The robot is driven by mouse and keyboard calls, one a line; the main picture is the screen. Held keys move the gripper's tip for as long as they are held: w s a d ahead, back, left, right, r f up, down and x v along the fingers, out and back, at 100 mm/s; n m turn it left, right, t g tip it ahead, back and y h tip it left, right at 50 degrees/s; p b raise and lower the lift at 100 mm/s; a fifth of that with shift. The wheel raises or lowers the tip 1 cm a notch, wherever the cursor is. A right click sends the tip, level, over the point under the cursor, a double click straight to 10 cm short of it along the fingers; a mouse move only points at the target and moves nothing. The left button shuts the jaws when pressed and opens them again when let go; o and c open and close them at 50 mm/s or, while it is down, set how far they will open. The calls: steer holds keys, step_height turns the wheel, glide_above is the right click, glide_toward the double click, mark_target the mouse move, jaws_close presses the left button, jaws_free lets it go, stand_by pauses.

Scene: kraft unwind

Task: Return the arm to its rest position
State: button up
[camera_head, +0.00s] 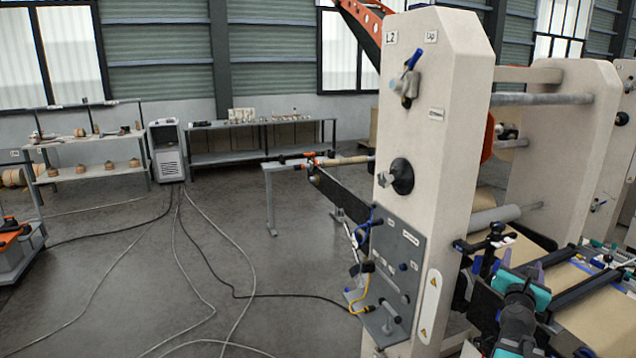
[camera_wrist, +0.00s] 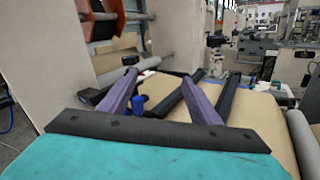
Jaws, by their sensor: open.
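My gripper (camera_wrist: 164,78) fills the lower part of the wrist view, with a teal body, a black crossbar and two purple fingers. The fingers are well apart with nothing held between them. Beyond them lie brown kraft web (camera_wrist: 160,88) and dark bars. In the head view my gripper (camera_head: 505,265) is at the lower right, beside the cream machine frame and over the web area (camera_head: 590,310). Its fingertips are hard to make out there, and I cannot tell whether they touch anything.
The tall cream frame (camera_head: 440,130) stands close by, with a grey control panel (camera_head: 395,270) and protruding knobs. Rollers (camera_head: 540,99) run to a second upright (camera_head: 565,140). Cables (camera_head: 180,240) cross the open floor at left. Benches (camera_head: 260,140) line the back wall.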

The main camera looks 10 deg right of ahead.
steer(key=w+a+f+m+g+y, duration=0.15)
steer(key=a+f+m+g, duration=0.25)
steer(key=a+f+m, duration=0.65)
steer(key=a+f+m+g+y, duration=0.25)
steer(key=a+f+m, duration=0.55)
steer(key=f, duration=0.6)
steer(key=s+a+f+m+g+y, duration=0.2)
steer(key=s+a+f+g+y, duration=0.15)
steer(key=a+f, duration=0.45)
steer(key=s+a+f+m+g+y, duration=0.2)
steer(key=s+a+f, duration=0.2)
steer(key=a, duration=0.8)
steer(key=s+a+f+m+g+y, duration=0.25)
steer(key=s+a+f, duration=0.2)
steer(key=a, duration=0.55)
steer(key=s+f+g+b, duration=0.2)
steer(key=s+f+b, duration=0.4)
steer(key=s+f, duration=0.6)
steer(key=s+f+g+b, duration=0.3)
steer(key=s+f+b, duration=0.4)
steer(key=s+f, duration=0.6)
step_height(320, 180, down, 7)
steer(key=shift+r, duration=0.1)
steer(key=shift+d, duration=0.1)
